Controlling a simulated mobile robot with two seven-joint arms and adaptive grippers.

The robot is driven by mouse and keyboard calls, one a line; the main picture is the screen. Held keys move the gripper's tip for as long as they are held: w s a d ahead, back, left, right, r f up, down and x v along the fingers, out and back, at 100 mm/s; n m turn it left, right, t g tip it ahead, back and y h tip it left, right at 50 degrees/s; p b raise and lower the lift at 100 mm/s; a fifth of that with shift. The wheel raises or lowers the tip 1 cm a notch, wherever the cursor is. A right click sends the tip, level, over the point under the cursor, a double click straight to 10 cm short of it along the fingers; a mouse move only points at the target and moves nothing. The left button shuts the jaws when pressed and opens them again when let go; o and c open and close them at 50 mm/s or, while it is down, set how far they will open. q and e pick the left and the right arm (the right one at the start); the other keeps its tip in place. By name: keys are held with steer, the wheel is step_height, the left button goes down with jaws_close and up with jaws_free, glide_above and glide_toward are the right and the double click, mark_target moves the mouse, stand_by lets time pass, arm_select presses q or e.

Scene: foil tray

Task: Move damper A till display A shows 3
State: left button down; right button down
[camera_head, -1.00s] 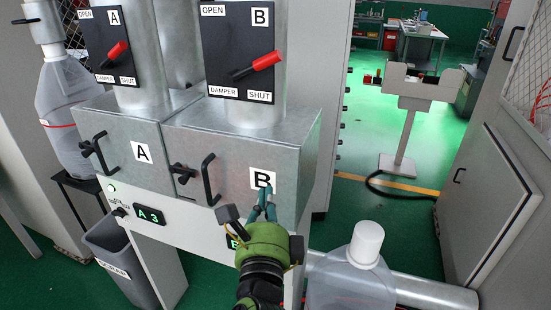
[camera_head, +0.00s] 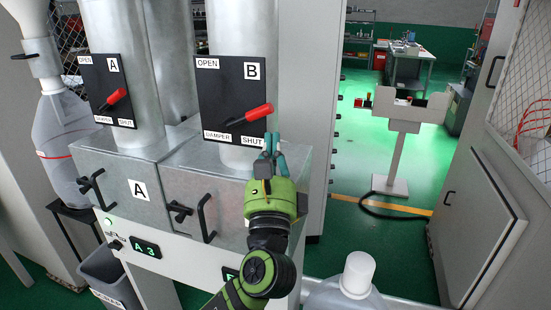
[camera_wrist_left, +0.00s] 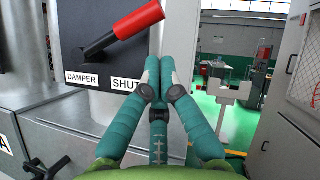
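Damper A's red handle (camera_head: 117,97) sits on a black panel (camera_head: 98,75) at the upper left of the head view, tilted up to the right between OPEN and SHUT. Display A (camera_head: 145,248) is lit green and reads "A 3". My left gripper (camera_head: 271,143) is to the right of damper A, just below damper B's red handle (camera_head: 258,112), and touches neither handle. Its fingertips are together and empty. In the left wrist view, the gripper (camera_wrist_left: 161,65) is below and right of damper B's red handle (camera_wrist_left: 140,19). My right gripper is not in view.
Metal box A (camera_head: 112,170) with a black handle stands under damper A. My left arm partly covers display B (camera_head: 230,274). A plastic bottle (camera_head: 345,300) stands at the bottom right. Open green floor (camera_head: 360,180) lies to the right.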

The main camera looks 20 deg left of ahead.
mark_target(265, 115)
arm_select(q)
steer(key=shift+w+a+r+p, duration=0.1)
steer(key=shift+a+r+p, duration=0.15)
steer(key=shift+r, duration=0.25)
steer(key=shift+a+r+p, duration=0.15)
steer(key=shift+a+r, duration=0.15)
steer(key=shift+r, duration=0.2)
steer(key=shift+w, duration=0.1)
steer(key=shift+a+r+n+g+y+p, duration=0.15)
steer(key=shift+r+n+g+y+p, duration=0.15)
steer(key=shift+r+n+p, duration=0.4)
steer(key=shift+w+f, duration=0.1)
steer(key=shift+f, duration=0.05)
